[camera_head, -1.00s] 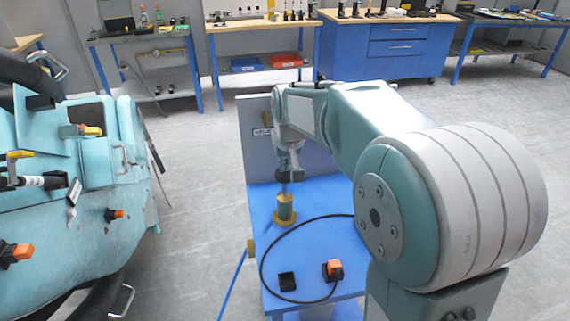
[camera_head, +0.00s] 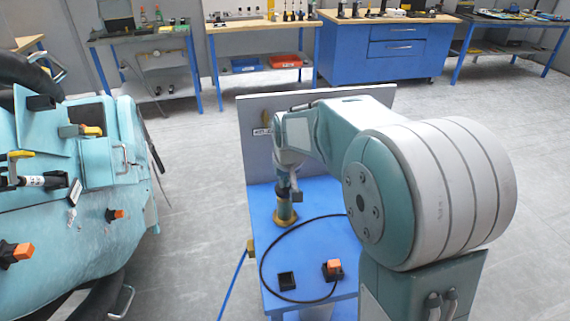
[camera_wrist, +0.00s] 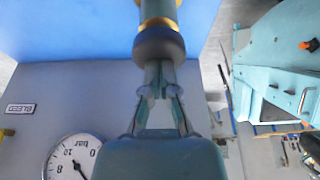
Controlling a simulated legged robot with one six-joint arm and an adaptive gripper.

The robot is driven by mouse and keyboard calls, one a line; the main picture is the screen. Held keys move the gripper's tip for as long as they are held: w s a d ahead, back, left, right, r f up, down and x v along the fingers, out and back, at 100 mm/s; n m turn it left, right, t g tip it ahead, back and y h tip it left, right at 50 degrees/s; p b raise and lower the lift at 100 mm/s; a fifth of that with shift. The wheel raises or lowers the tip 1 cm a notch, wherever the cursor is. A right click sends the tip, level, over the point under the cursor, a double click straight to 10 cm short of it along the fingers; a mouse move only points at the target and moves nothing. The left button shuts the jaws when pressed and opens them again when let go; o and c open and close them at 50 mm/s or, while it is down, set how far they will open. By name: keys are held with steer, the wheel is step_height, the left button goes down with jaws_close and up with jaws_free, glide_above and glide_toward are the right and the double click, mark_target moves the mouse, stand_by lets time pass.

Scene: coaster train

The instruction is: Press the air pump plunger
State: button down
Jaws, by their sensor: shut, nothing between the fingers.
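The air pump (camera_head: 285,217) is a green and brass cylinder standing upright on the blue bench (camera_head: 320,210). In the wrist view its brass and green body (camera_wrist: 157,12) is at the top centre. A dark round plunger knob (camera_wrist: 158,45) sits close against the body's brass collar, with no rod visible between them. My gripper (camera_wrist: 158,85) is shut and empty, its fingertips at the knob and seeming to touch it. In the head view my gripper (camera_head: 293,195) is directly above the pump and hides most of the knob.
A grey panel behind the bench carries a BLEED label (camera_wrist: 20,108) and a bar gauge (camera_wrist: 75,160), partly cut off. A black hose (camera_head: 270,245) loops across the bench near an orange switch (camera_head: 332,267) and a black block (camera_head: 287,281). A teal coaster car (camera_head: 75,200) stands left.

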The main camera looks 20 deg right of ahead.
steer(key=shift+s+f, duration=0.2)
steer(key=shift+f, duration=0.1)
step_height(320, 180, up, 5)
steer(key=shift+w+f, duration=0.1)
steer(key=shift+w, duration=0.05)
steer(key=v, duration=0.9)
steer(key=shift+r, duration=0.35)
stand_by(1.2)
step_height(320, 180, up, 5)
steer(key=shift+r, duration=0.2)
steer(key=shift+f, duration=0.1)
stand_by(0.4)
